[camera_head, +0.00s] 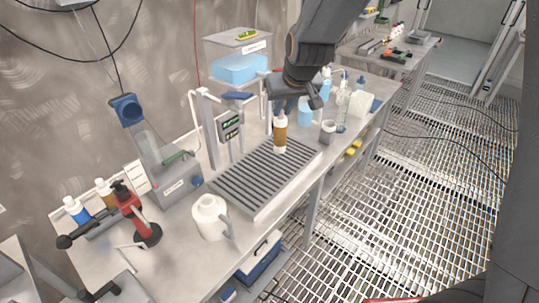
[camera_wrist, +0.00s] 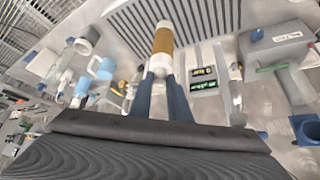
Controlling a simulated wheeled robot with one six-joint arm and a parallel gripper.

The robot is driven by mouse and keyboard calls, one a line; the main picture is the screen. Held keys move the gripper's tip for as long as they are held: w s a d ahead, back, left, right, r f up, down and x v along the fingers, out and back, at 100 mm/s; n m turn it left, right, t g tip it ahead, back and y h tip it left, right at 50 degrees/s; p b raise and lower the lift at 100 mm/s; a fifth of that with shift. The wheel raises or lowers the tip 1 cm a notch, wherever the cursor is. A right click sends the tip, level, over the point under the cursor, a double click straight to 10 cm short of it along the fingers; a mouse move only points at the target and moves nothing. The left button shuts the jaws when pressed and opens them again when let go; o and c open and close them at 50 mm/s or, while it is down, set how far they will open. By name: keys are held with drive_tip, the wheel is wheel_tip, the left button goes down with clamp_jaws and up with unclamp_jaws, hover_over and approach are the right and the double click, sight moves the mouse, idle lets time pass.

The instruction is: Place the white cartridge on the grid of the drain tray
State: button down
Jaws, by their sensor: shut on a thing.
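The white cartridge (camera_head: 281,133) has a wide amber-brown band. It hangs upright from my gripper (camera_head: 281,107), over the far right end of the drain tray (camera_head: 257,183) with its dark slatted grid. I cannot tell whether its lower end touches the grid. In the wrist view, the two blue-grey fingers of my gripper (camera_wrist: 162,92) are closed on the near end of the cartridge (camera_wrist: 163,42). The drain tray's slats (camera_wrist: 208,18) lie beyond it in that view. My wrist hides part of the bench behind the cartridge.
A white jug (camera_head: 209,217) stands at the tray's near left corner. A small digital display stand (camera_head: 230,127) is behind the tray. A grey cup (camera_head: 327,132) and several bottles stand to the right. Most of the grid is bare.

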sight(283, 135)
drive_tip(key=f, duration=0.2)
drive_tip(key=f+b, duration=0.1)
drive_tip(key=f, duration=0.1)
drive_tip(key=f+b, duration=0.1)
drive_tip(key=f, duration=0.1)
drive_tip(key=shift+w, duration=0.3)
drive_tip(key=shift+f+b, duration=1.75)
drive_tip(key=shift+f, duration=0.2)
drive_tip(key=c, duration=1.7)
unclamp_jaws()
drive_tip(key=shift+f, duration=0.15)
drive_tip(key=shift+o, duration=0.2)
drive_tip(key=shift+s, duration=0.1)
